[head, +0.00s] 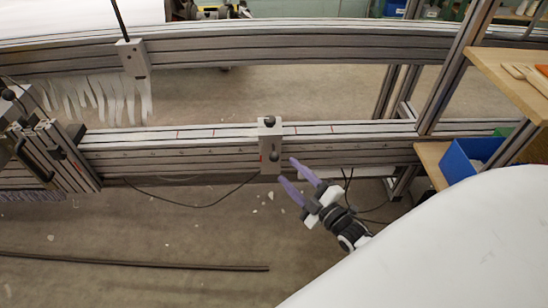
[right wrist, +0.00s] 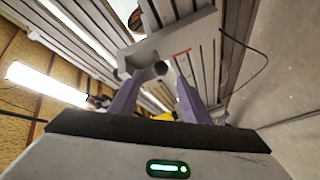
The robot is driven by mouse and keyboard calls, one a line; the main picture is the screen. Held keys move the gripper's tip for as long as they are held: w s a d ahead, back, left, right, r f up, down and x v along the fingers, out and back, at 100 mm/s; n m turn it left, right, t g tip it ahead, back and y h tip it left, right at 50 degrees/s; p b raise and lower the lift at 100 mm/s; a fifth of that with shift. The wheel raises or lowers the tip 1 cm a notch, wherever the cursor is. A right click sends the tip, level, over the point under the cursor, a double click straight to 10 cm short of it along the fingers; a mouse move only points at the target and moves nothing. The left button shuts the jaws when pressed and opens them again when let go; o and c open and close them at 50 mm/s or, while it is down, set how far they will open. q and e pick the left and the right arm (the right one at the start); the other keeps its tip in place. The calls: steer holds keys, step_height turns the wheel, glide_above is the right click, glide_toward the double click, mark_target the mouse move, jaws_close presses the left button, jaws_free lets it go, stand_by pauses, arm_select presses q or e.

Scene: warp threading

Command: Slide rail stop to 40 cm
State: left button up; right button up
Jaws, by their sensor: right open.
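The rail stop (head: 270,146) is a pale grey block with dark knobs, seated on the lower aluminium rail (head: 215,150) right of the picture's middle. Red marks and small scale marks run along the rail; the figures are too small to read. My right gripper (head: 287,170), with purple fingers, is open just below and right of the stop. In the right wrist view the stop (right wrist: 180,45) lies beyond the fingertips, with a dark round knob showing between the two purple fingers (right wrist: 157,85). I cannot tell whether they touch it. My left gripper is not in view.
A carriage with a black handle (head: 40,150) stands at the rail's left end. An upper beam (head: 250,48) bears another grey block (head: 132,58) above white fringe. A blue bin (head: 468,160) and wooden shelf (head: 510,75) are at right. The rail between carriage and stop looks clear.

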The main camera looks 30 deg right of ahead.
mark_target(276, 160)
steer(key=w+b, duration=0.1)
steer(key=w, duration=0.2)
steer(key=w+b, duration=0.1)
steer(key=w, duration=0.3)
steer(key=shift+w+a+f, duration=0.15)
steer(key=shift+w+a, duration=0.05)
steer(key=shift+w+b, duration=0.4)
steer(key=shift+w, duration=0.25)
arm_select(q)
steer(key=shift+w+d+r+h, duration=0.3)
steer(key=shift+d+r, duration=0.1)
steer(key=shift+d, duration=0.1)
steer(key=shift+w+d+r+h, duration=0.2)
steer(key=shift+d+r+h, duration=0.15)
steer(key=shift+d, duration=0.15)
arm_select(e)
jaws_close()
